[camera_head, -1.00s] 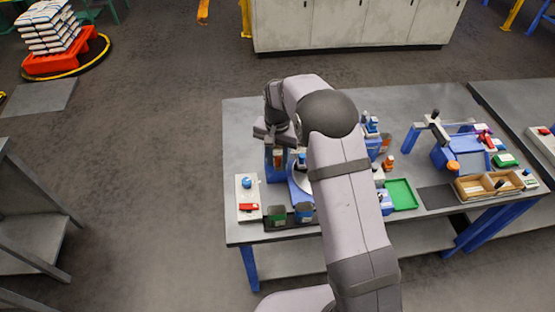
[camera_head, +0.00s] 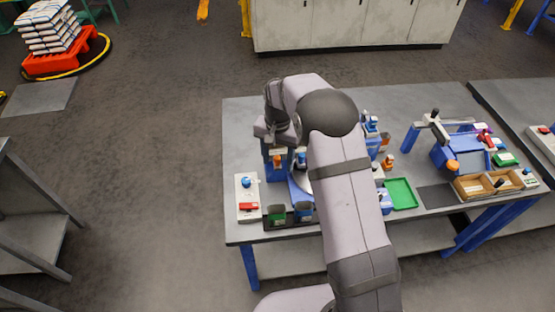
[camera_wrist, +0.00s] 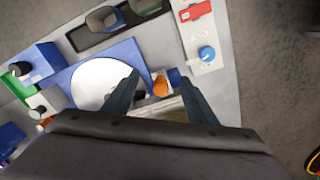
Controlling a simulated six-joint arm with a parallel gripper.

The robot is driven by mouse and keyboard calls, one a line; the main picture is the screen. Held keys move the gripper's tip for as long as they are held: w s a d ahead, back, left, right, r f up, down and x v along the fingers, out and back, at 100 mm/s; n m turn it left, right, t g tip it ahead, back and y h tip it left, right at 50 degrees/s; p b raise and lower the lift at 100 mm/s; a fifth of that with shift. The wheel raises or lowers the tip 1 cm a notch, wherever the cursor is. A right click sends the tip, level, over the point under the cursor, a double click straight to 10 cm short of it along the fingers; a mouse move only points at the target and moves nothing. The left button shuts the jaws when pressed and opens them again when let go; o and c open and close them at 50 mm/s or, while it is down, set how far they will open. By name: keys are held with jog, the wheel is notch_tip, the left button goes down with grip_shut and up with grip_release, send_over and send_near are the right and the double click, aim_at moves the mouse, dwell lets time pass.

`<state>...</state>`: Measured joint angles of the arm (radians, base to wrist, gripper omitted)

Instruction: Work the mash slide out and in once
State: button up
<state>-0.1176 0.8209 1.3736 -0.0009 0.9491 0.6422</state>
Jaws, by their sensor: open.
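No label that I can read names the mash slide. A blue station (camera_head: 270,173) at the left of the table carries a pale plate and a small orange knob (camera_head: 278,162). In the wrist view the orange knob (camera_wrist: 160,86) shows between the fingertips of my gripper (camera_wrist: 157,75). My gripper is open with nothing held; I cannot tell how far it is above the knob. In the head view my gripper (camera_head: 272,132) is over the blue station, and my arm hides part of it. A round white dish (camera_wrist: 103,83) lies beside the left finger.
A pale control box (camera_head: 247,205) with a blue knob and red switch stands at the table's left edge. A green tray (camera_head: 401,194) and a wooden box (camera_head: 470,187) are to the right. The table's back is clear.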

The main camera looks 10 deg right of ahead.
aim_at(277, 157)
jog(key=shift+w+a+r, duration=0.1)
jog(key=shift+w+r, duration=0.05)
jog(key=shift+r, duration=0.15)
jog(key=shift+r+p, duration=0.9)
jog(key=shift+r, duration=0.05)
jog(key=shift+r+p, duration=0.85)
jog(key=shift+r, duration=0.2)
jog(key=shift+r, duration=0.1)
jog(key=shift+r+p, duration=1.45)
jog(key=shift+r, duration=0.2)
jog(key=shift+n, duration=0.3)
